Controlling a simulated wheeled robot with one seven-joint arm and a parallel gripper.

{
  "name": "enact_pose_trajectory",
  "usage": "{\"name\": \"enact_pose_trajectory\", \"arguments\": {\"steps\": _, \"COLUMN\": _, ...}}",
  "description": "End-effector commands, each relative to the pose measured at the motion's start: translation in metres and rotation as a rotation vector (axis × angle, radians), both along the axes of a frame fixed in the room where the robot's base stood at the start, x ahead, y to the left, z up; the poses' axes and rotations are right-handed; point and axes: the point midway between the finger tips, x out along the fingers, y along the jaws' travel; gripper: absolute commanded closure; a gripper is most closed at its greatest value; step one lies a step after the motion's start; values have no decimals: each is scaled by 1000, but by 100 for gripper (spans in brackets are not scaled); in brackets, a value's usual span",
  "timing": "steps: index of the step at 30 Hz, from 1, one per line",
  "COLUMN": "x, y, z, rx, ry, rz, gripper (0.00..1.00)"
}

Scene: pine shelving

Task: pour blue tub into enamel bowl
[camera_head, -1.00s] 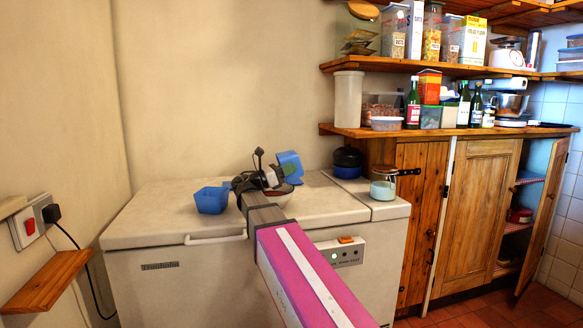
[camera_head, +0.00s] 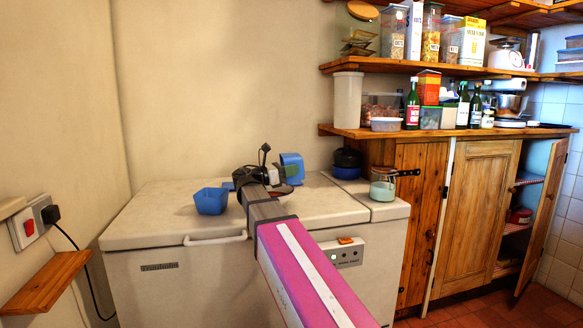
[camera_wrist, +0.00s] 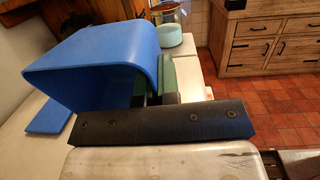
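The blue tub (camera_head: 291,168) is in my gripper (camera_head: 279,174), above the white chest top in the head view. In the wrist view the tub (camera_wrist: 105,62) is large and turned on its side, its open mouth showing. My gripper's green-padded fingers (camera_wrist: 155,88) are closed on the tub's wall at its right edge. I cannot see what is in the tub. The enamel bowl is mostly hidden behind my gripper and arm in the head view, and I cannot make it out in the wrist view.
A blue angular bowl (camera_head: 211,201) stands on the chest top (camera_head: 150,213), left of my arm. A dark blue pot (camera_head: 347,162) and a glass jar (camera_head: 383,186) stand to the right. Loaded shelves (camera_head: 450,132) rise behind. The chest's left side is clear.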

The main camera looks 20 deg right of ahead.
Motion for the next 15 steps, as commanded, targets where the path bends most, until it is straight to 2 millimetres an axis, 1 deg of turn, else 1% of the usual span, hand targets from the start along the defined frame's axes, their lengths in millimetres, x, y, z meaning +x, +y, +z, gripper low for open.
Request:
{"name": "enact_pose_trajectory", "arguments": {"steps": 2, "x": 0, "y": -1, "z": 0, "rx": 9, "ry": -1, "rz": 0, "gripper": 100}}
{"name": "enact_pose_trajectory", "arguments": {"steps": 5, "x": 0, "y": -5, "z": -1, "rx": 68, "ry": -6, "rz": 0, "gripper": 100}}
{"name": "enact_pose_trajectory", "arguments": {"steps": 15, "x": -1, "y": -24, "z": -10, "rx": 385, "ry": -28, "rz": -1, "gripper": 100}}
